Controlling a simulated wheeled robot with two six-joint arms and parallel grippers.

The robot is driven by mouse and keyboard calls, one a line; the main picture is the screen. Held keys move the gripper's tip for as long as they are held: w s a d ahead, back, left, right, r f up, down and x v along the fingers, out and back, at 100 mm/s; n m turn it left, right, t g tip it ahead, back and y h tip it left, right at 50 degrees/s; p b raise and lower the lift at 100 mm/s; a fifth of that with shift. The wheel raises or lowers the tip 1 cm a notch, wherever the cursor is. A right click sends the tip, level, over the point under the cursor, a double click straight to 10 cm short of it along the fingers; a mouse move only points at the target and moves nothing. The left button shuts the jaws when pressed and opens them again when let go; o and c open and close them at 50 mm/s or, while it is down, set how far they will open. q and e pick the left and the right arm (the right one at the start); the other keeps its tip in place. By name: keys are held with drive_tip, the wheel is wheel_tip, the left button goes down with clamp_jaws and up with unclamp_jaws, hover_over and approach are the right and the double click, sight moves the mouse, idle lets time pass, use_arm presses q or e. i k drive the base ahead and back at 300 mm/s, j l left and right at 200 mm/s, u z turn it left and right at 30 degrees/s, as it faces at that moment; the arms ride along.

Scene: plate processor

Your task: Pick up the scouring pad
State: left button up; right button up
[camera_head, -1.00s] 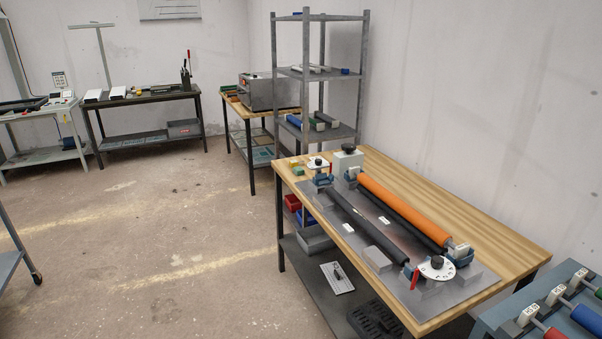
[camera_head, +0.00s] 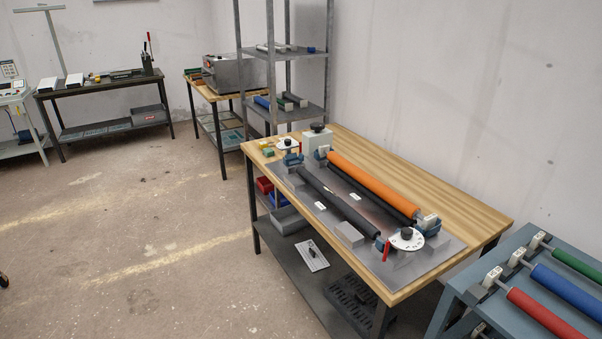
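Two small blocks lie at the far left corner of the wooden table, one yellow (camera_head: 269,142) and one green (camera_head: 267,152). They are too small to tell which, if either, is the scouring pad. Neither of my grippers is in view.
A roller machine with an orange roller (camera_head: 372,183) and dark rollers stands on the wooden table (camera_head: 455,195). A blue-grey rack (camera_head: 455,283) with red, blue and green rollers is at the lower right. A metal shelf (camera_head: 287,113) stands behind. The floor at left is clear.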

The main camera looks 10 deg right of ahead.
sight(268, 152)
drive_tip(key=i+j+z, duration=0.15)
drive_tip(key=i, duration=0.25)
drive_tip(key=i+j+z, duration=0.1)
drive_tip(key=i, duration=0.35)
drive_tip(key=i+j+z, duration=0.15)
drive_tip(key=i, duration=0.25)
drive_tip(key=j, duration=0.1)
